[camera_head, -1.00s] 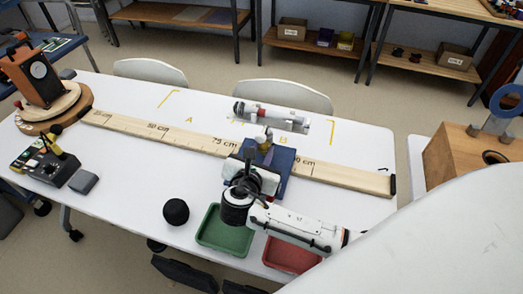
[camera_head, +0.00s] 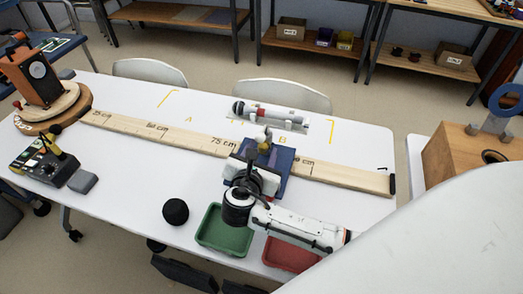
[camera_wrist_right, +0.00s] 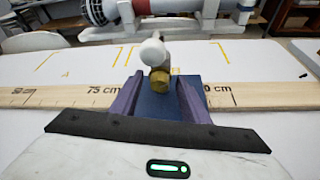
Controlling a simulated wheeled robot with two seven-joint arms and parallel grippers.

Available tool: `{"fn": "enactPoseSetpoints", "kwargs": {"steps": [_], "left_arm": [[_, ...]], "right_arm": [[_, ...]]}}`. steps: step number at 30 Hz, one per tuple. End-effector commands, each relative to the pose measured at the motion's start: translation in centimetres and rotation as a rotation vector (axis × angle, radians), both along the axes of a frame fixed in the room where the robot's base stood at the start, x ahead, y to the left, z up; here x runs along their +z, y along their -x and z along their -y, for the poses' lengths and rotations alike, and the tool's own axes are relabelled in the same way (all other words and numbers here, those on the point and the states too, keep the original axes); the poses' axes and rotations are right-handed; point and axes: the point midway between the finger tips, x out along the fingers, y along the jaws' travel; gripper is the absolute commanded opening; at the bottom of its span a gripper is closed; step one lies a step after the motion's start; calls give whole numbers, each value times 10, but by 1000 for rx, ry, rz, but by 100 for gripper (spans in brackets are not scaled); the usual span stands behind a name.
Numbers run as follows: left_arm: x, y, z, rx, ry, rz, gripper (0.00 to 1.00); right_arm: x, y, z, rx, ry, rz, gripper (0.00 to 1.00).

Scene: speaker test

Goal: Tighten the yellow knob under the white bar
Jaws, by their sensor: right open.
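The yellow knob (camera_wrist_right: 160,79) sits right under the rounded end of the white bar (camera_wrist_right: 152,52) in the right wrist view, above a blue carriage (camera_wrist_right: 161,106) on the long wooden rail. In the head view the blue carriage (camera_head: 283,163) is partly hidden by my right gripper (camera_head: 254,158). The gripper's two fingers show at either side of the carriage's middle in the wrist view, apart, with the knob beyond and between them and nothing held. I cannot tell any contact. My left gripper is not in view.
The wooden rail (camera_head: 345,177) with centimetre marks crosses the white table (camera_head: 120,190). A white cylindrical device (camera_head: 272,115) lies behind it. A control box (camera_head: 42,165) stands left.

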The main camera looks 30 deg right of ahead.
Motion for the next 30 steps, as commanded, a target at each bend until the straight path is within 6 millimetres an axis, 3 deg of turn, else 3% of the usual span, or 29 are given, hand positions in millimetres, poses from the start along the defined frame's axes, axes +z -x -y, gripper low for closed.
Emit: {"fn": "enactPoseSetpoints", "kwargs": {"steps": [5,18,30], "left_arm": [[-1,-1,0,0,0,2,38],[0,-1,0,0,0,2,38],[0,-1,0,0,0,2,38]], "right_arm": [[5,11,-12,2,-4,0,42],[34,63,-60,1,-2,0,42],[38,70,-65,0,0,0,42]]}}
